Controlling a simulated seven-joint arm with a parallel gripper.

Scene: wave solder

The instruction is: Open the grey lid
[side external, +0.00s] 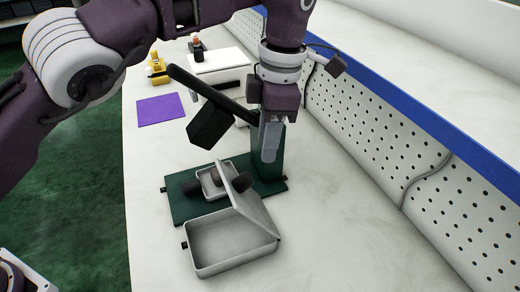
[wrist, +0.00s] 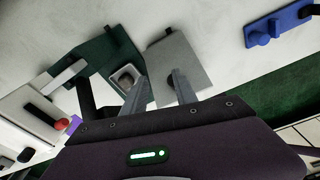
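The grey lid (side external: 250,206) is tilted up at the back right of a shallow grey box (side external: 232,246), whose inside shows from the front and looks empty. In the wrist view the lid (wrist: 182,62) is a flat grey panel near a dark round knob (wrist: 169,29). My gripper (side external: 268,143) is above and behind the lid, beside a dark green upright. In the wrist view my gripper (wrist: 158,80) has its two fingers apart with nothing between them. The fingertips overlap the lid's edge in that view; I cannot tell whether they touch it.
A green fixture (side external: 178,203) holding a small grey tray (side external: 206,193) stands behind the box. A dark angled bar with a black block (side external: 210,123) hangs over it. A purple mat (side external: 162,109) lies farther back. A perforated wall (side external: 365,130) bounds the right; the table in front is clear.

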